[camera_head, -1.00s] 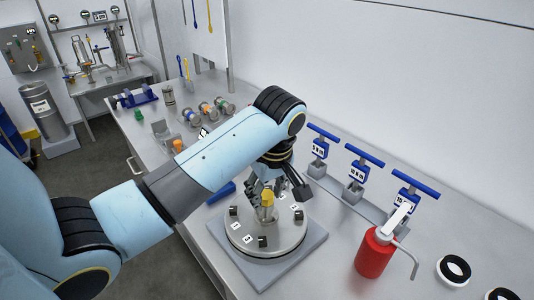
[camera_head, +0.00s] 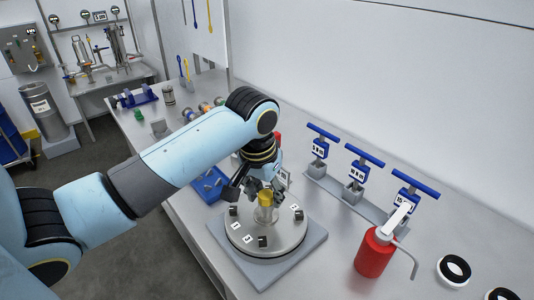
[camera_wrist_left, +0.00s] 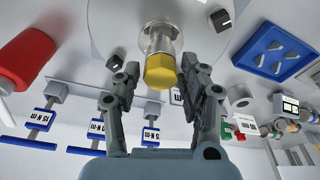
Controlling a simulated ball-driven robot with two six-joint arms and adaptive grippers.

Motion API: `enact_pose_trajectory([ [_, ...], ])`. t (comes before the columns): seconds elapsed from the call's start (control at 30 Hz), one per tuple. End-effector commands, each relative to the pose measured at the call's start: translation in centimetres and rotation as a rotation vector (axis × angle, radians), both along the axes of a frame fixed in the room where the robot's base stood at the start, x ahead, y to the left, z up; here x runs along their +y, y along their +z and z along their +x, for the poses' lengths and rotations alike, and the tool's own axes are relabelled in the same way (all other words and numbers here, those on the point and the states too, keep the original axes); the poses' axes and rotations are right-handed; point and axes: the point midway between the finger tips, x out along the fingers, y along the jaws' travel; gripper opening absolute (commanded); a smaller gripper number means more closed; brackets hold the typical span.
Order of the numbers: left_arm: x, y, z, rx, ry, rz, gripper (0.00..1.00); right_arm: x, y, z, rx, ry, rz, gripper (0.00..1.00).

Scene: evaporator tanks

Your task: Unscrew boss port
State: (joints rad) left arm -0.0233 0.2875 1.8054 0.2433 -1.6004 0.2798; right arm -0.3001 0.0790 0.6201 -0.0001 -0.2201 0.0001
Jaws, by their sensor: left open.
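The boss port (camera_head: 265,212) stands upright at the middle of a round metal lid, with a yellow hex cap (camera_head: 265,199) on top. The lid (camera_head: 283,241) lies on a grey square base and carries several small black blocks and white number labels around its rim. My left gripper (camera_head: 262,188) is open just above and behind the yellow cap. In the left wrist view the yellow cap (camera_wrist_left: 160,71) sits between the two spread fingers (camera_wrist_left: 158,92), and neither finger clearly touches it. My right gripper is not in view.
Three blue T-handled torque tools (camera_head: 357,173) stand in a rack behind the lid. A red bottle (camera_head: 374,252) with a spout and black-and-white rings (camera_head: 453,270) are at right. A blue tray (camera_head: 208,186) lies left of the lid. Coloured fittings (camera_head: 204,108) stand farther back.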

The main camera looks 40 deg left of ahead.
Motion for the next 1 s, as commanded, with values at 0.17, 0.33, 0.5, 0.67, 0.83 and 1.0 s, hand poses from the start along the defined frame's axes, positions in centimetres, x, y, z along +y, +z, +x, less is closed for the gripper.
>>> enact_pose_trajectory([
  [0.17,0.12,-0.01,-0.01,0.000,-0.222,0.001,0.42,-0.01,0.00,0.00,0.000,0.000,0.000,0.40],
  [0.33,0.14,-0.02,-0.02,0.000,-0.355,0.001,0.42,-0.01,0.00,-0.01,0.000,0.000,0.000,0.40],
  [0.5,0.19,0.01,0.02,0.000,-0.609,0.001,0.42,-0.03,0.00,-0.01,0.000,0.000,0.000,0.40],
  [0.67,0.16,-0.02,0.00,0.001,-0.723,0.000,0.42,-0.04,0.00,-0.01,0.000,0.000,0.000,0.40],
  [0.83,0.23,0.01,0.07,-0.001,-0.939,0.000,0.42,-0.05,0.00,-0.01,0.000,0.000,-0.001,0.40],
  [1.0,0.21,0.00,0.06,0.000,-1.131,0.000,0.42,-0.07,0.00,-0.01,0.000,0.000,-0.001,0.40],
])
